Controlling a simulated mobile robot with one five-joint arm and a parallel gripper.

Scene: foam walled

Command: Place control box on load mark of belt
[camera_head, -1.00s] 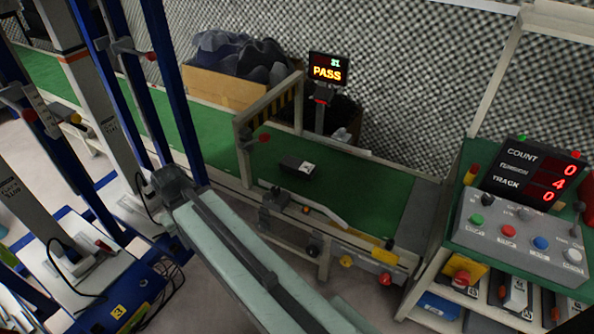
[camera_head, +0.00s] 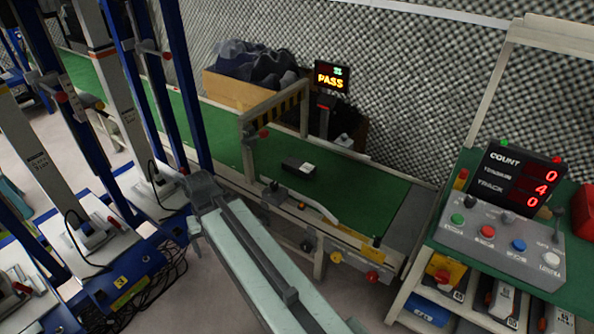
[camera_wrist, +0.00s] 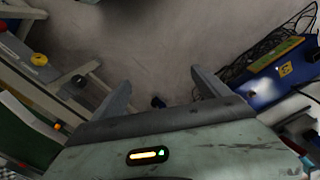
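A grey panel with coloured buttons (camera_head: 500,238) stands on the bench at the right. I cannot make out a load mark on the belt. My gripper (camera_wrist: 158,88) is open in the wrist view, its two fingers apart with nothing held between them, over the grey floor.
A PASS display (camera_head: 331,76) stands behind the belt. A cardboard bin (camera_head: 240,88) holds dark lumps. A COUNT display (camera_head: 518,180) stands on the bench. Blue-framed racks with cables (camera_head: 120,275) crowd the left. Some floor is free between.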

